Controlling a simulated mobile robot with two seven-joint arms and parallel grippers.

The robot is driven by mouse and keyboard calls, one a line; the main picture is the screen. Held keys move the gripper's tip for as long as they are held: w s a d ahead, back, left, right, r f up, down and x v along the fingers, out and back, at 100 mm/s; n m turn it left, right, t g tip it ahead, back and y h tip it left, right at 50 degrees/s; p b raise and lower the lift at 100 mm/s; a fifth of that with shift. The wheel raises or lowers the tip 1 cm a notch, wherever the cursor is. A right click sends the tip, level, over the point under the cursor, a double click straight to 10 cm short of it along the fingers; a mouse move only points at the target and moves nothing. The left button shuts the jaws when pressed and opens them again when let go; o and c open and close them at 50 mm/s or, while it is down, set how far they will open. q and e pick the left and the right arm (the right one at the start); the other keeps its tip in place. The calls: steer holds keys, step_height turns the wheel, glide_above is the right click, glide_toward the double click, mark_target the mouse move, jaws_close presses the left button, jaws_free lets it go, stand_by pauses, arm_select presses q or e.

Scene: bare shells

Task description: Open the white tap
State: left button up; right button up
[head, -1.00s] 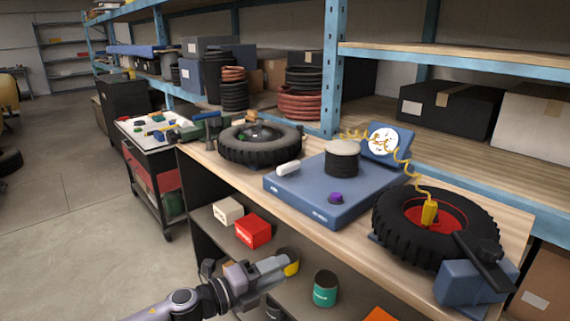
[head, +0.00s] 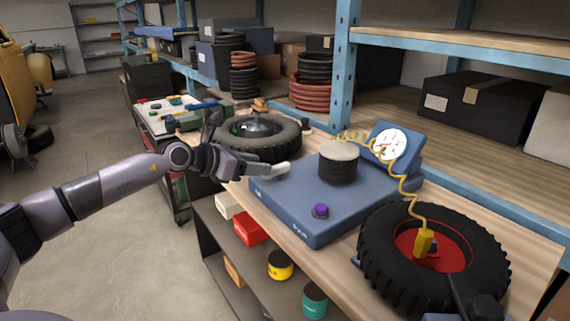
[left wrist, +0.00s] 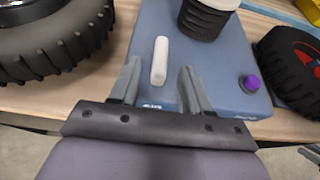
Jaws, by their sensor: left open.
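The white tap (head: 279,169) is a short white bar handle at the left side of the blue box (head: 275,203), on the workbench. In the left wrist view the tap (left wrist: 160,52) points away from me, with its near end between the finger tips. My left gripper (head: 262,170) is beside the tap. In the left wrist view its two fingers (left wrist: 159,74) are spread, one on each side of the tap with gaps, so it is open and holds nothing.
The blue box carries a purple knob (head: 320,211), a black ribbed cylinder (head: 338,165) and a gauge (head: 388,145) with a coiled yellow hose. A tyre (head: 262,146) lies behind my left gripper; another tyre (head: 385,262) lies at the right. Tins and boxes fill the shelf below.

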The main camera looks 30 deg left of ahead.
mark_target(274, 166)
arm_select(q)
steer(key=shift+p+x, duration=0.65)
steer(key=shift+x, duration=2.7)
jaws_close()
